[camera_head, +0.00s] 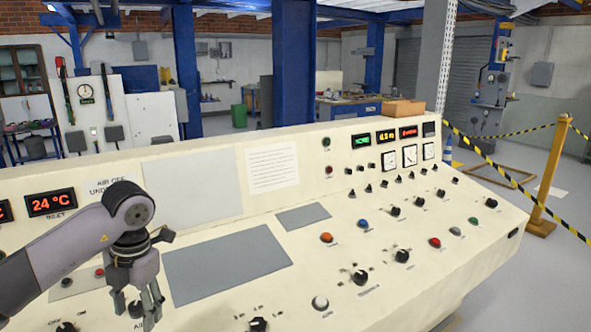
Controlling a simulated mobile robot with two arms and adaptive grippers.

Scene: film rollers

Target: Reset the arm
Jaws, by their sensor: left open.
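My left arm comes in from the left edge over a cream control console (440,240). My right gripper and arm are not in view.
The console carries several knobs, coloured buttons such as a red one (435,242), grey plates (228,264) and a red 24 °C display (50,203). Yellow-black tape on a post (550,180) stands at the right. Blue columns (294,65) rise behind.

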